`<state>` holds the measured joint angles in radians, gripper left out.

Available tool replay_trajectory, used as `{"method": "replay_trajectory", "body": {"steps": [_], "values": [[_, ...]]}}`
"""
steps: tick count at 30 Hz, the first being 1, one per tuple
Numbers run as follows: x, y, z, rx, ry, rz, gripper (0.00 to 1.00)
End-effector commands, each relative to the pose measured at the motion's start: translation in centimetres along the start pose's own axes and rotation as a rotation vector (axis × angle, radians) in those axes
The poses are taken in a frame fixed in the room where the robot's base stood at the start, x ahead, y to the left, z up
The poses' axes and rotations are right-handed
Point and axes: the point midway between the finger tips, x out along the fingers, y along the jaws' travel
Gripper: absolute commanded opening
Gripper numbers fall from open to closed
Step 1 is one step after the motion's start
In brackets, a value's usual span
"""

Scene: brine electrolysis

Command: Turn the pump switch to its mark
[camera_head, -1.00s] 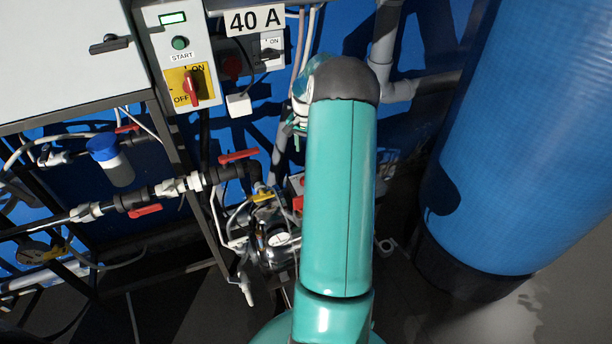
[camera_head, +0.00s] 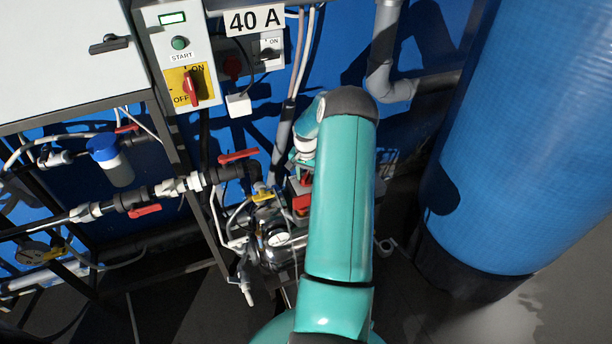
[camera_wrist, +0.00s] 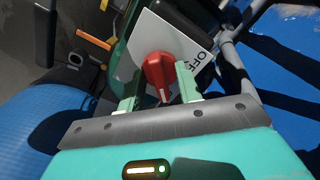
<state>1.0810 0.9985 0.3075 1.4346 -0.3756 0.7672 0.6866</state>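The pump switch is a red knob (camera_wrist: 158,70) with a pale line on it, on a white plate (camera_wrist: 143,38) that reads OFF on the right in the wrist view. My gripper (camera_wrist: 160,88) is open, with one pale green finger on each side of the knob. I cannot tell whether the fingers touch it. No other mark on the plate can be made out. In the head view, a red part by the pump (camera_head: 301,203) shows just left of my arm, which hides the fingers and the area behind it.
A blue tank (camera_head: 530,140) stands at the right. At upper left are a control panel with a red ON/OFF switch (camera_head: 190,87) and a green START button (camera_head: 180,43). Pipes with red valve handles (camera_head: 238,156) and a pressure gauge (camera_head: 278,239) lie left of my arm.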

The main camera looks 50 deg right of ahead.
Motion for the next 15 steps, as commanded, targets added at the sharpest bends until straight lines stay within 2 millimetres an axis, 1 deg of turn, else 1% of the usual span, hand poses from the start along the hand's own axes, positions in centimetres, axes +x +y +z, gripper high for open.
{"method": "replay_trajectory", "body": {"steps": [6,7,12,15], "values": [[0.05,0.00,-0.02,0.000,0.000,0.000,0.35],[0.05,0.00,-0.02,0.000,0.001,0.000,0.33],[0.03,0.00,-0.02,0.000,0.001,0.000,0.00],[0.03,0.00,-0.02,0.001,0.001,0.000,0.00]]}}
